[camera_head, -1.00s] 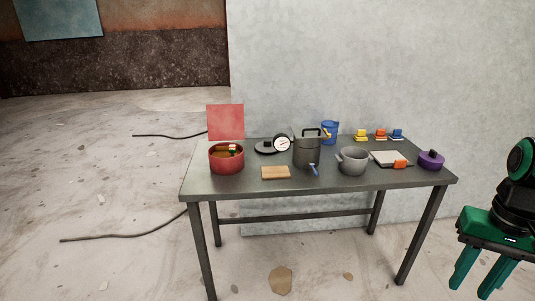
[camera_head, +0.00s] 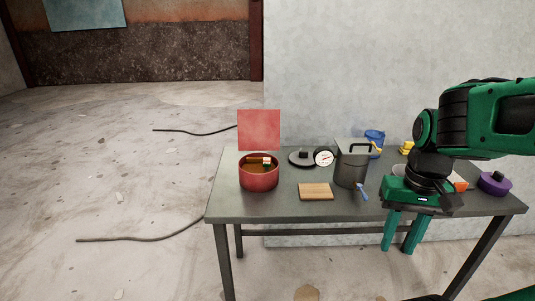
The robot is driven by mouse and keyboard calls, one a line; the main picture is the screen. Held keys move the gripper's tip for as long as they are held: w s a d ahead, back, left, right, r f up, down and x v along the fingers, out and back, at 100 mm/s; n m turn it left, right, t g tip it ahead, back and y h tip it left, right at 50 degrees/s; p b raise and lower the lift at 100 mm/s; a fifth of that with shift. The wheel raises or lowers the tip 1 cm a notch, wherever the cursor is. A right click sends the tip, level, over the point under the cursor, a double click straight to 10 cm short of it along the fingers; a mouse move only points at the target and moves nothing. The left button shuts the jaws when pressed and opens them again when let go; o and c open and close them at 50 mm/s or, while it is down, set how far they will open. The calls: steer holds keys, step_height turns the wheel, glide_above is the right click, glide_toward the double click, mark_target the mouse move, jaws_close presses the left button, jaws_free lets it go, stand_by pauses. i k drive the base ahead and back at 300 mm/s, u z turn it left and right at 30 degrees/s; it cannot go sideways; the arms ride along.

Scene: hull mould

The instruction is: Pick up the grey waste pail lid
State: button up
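A dark grey pail (camera_head: 350,174) stands upright on the table, left of my gripper. A grey lid (camera_head: 353,148) with a raised black handle sits on top of it. A flat dark round lid (camera_head: 301,158) with a knob lies on the table further left; I cannot tell what it belongs to. My gripper (camera_head: 398,248) points down with its two fingers apart and nothing between them. In the picture it is right of the pail and below it, overlapping the table's front edge. My arm hides most of the grey pot and things behind it.
The table (camera_head: 280,207) also holds a red pot (camera_head: 258,173), a red panel (camera_head: 259,130), a dial (camera_head: 323,157), a wooden board (camera_head: 316,191), a blue bucket (camera_head: 375,138) and a purple pot (camera_head: 494,183). A blue-handled item (camera_head: 362,190) is at the pail's front.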

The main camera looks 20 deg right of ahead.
mark_target(299, 158)
steer(key=z, duration=0.15)
steer(key=i, duration=1.2)
steer(key=z, duration=0.45)
